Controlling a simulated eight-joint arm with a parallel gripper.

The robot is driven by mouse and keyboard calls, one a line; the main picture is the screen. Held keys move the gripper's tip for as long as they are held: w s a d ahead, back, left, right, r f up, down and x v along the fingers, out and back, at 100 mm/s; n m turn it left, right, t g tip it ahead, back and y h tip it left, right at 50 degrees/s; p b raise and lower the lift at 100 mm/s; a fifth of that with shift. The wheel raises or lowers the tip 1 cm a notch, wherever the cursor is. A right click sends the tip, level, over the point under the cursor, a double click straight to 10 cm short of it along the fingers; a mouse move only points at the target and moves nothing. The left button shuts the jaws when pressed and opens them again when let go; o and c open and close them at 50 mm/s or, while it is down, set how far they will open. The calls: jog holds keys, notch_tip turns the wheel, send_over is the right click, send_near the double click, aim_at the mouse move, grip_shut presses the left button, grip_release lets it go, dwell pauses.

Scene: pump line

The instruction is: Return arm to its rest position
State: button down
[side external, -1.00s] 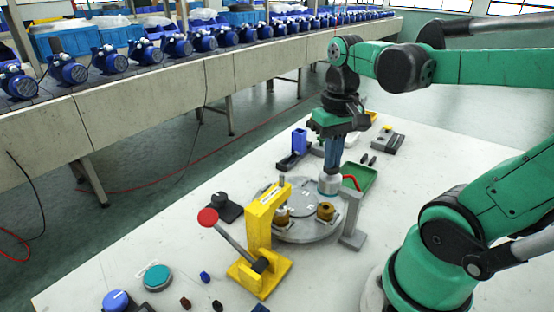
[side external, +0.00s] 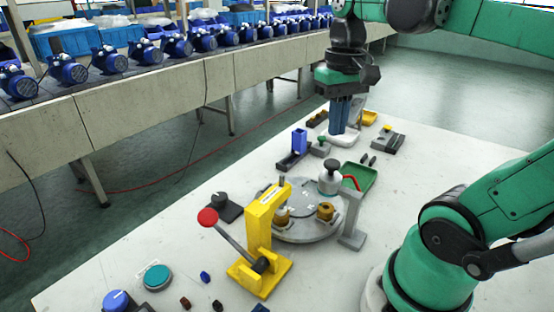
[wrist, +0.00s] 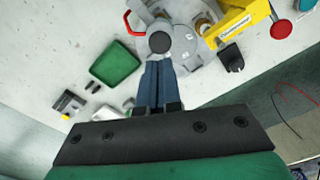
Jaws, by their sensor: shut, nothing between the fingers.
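My gripper (side external: 338,128) hangs above the back part of the white table, pointing down, with its blue fingers together and nothing between them. In the wrist view my gripper (wrist: 157,95) also shows shut. A grey weight-like part with a dark knob (side external: 330,178) stands on the round grey plate (side external: 296,236), below and in front of my gripper, apart from it. The knobbed part also shows in the wrist view (wrist: 159,42), beyond my fingertips.
A yellow press (side external: 260,228) with a red-knobbed lever stands by the plate. A green tray (side external: 361,180), a blue block holder (side external: 297,146) and a grey device (side external: 388,141) lie around the back. A conveyor (side external: 180,90) with blue pumps runs behind. Air above the table is clear.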

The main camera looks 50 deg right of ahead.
jog(key=w+a+f+n+t, duration=0.2)
jog(key=a, duration=0.1)
jog(key=w+a+f+n+t, duration=0.2)
jog(key=a, duration=0.1)
jog(key=w+a+f+n+t, duration=0.2)
jog(key=a+f+t, duration=0.1)
jog(key=shift+w+f, duration=0.1)
jog(key=shift+w, duration=0.1)
dwell(0.6)
